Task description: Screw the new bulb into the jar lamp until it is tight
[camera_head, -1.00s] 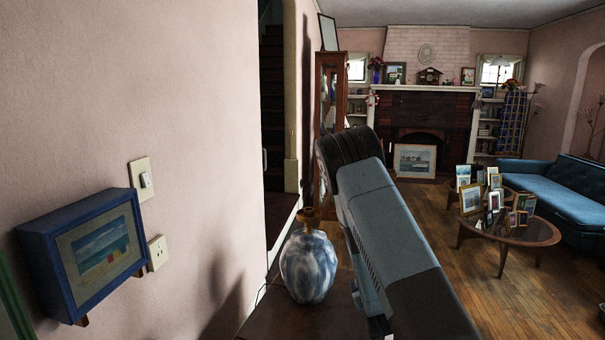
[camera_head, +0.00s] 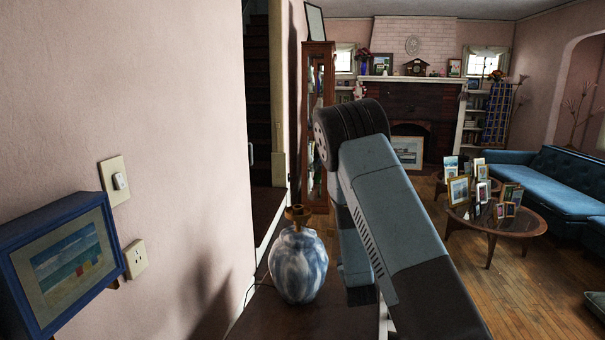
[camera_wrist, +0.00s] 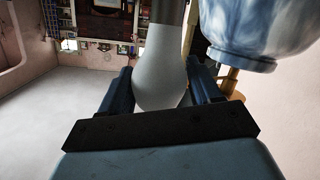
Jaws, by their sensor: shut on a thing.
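The jar lamp (camera_head: 302,268) is a round vase with a blue and white marbled glaze. It stands on a dark brown surface, with a brass-coloured socket (camera_head: 297,214) on top and no bulb in it. In the wrist view, which looks upside down, the jar (camera_wrist: 258,22) is at the upper right, with brass parts below it. My gripper (camera_wrist: 160,66) is shut on the white bulb (camera_wrist: 158,90), whose grey base points to the top of the picture. Bulb and lamp look apart.
A blue-framed beach picture (camera_head: 60,262), a light switch (camera_head: 119,181) and an outlet (camera_head: 135,259) are on the left wall. A glass cabinet (camera_head: 318,190) stands behind the lamp. A coffee table (camera_head: 498,226) with photo frames and a blue sofa (camera_head: 560,178) are at right.

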